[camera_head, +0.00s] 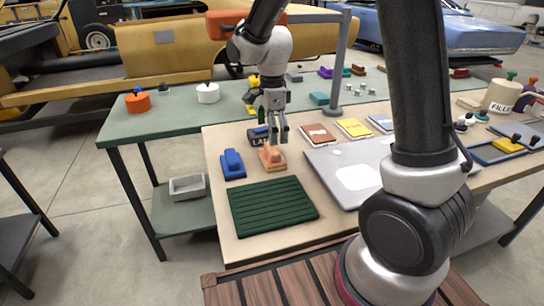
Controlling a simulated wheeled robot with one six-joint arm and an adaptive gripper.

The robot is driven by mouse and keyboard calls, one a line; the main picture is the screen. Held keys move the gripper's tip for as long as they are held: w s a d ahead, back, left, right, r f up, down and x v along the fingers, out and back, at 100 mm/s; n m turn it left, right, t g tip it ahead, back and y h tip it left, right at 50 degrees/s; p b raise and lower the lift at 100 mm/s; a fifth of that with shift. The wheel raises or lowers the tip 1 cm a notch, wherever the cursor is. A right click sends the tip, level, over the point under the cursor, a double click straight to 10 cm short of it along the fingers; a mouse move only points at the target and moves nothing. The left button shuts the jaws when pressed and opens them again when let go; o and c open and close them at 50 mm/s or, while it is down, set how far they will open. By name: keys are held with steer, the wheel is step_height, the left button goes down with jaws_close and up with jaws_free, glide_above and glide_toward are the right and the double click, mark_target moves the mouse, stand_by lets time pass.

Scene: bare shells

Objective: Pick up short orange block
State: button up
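A short orange block (271,155) stands on the light wooden tabletop, next to a blue block (232,163). It seems to sit on a flat tan base; its top is partly overlapped by my gripper. My gripper (278,140) points down directly above the orange block. Its two fingers look apart, with a gap between them and nothing visibly held. I cannot tell whether the fingertips touch the block.
A dark green ribbed mat (272,206) lies in front. A black label block (259,135) stands just behind the gripper. A grey laptop-like panel (345,172) lies to the right. Small books (319,134) lie behind. A green table (180,117) adjoins at the back left.

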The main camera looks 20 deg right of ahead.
mark_target(272, 148)
step_height(272, 148, down, 7)
steer(key=shift+f, duration=0.2)
steer(key=shift+s, duration=0.15)
steer(key=c, duration=1.1)
steer(key=shift+c, duration=0.3)
steer(key=shift+r, duration=0.35)
steer(key=shift+c, duration=0.9)
step_height(272, 148, up, 9)
steer(key=shift+r, duration=0.2)
